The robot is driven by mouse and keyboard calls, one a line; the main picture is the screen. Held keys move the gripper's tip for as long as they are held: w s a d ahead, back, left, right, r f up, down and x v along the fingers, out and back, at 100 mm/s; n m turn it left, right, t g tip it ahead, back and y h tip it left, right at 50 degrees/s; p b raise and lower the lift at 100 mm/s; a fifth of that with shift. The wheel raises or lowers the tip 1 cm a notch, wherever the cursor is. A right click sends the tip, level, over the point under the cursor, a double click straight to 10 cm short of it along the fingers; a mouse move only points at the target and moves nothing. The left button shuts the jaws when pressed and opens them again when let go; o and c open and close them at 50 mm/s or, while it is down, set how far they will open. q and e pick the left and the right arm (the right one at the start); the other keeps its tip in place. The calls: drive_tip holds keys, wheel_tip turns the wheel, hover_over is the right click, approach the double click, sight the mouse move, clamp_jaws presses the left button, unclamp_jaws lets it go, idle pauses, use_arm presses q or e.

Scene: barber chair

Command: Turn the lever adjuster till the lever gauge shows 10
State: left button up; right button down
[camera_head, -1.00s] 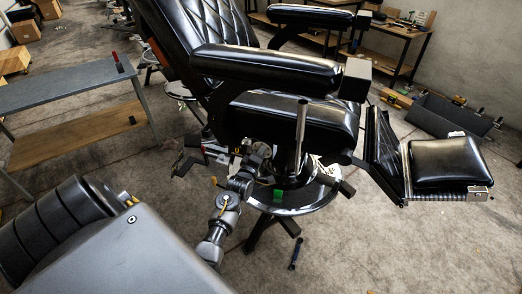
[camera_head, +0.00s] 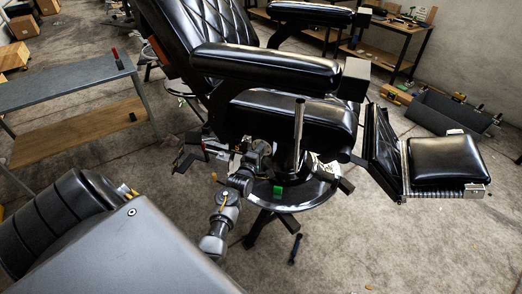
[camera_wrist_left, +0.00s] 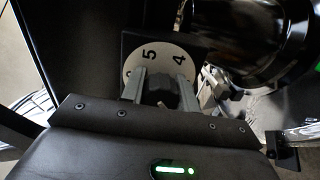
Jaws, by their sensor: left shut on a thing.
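A black barber chair (camera_head: 265,68) stands ahead in the head view, with an upright chrome lever (camera_head: 298,135) beside its seat. My left gripper (camera_head: 252,158) is under the seat, left of this lever, mostly hidden by the arm and chair parts. In the left wrist view, my left gripper (camera_wrist_left: 160,88) is shut on a dark knob (camera_wrist_left: 159,97), taken as the lever adjuster, one finger on each side. Behind the knob is a pale round dial (camera_wrist_left: 164,54), with the numbers 5 and 4 visible and turned sideways. No pointer reading is clear.
The chair's round base (camera_head: 312,197) lies below the gripper, and the footrest (camera_head: 447,160) sticks out right. A grey table (camera_head: 62,85) stands at the left. Open floor is at the front right.

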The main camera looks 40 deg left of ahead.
use_arm(q)
drive_tip(key=o, duration=1)
drive_tip(key=shift+c, duration=0.2)
drive_tip(key=v, duration=1)
drive_tip(key=shift+s, duration=0.35)
drive_tip(key=shift+d, duration=0.15)
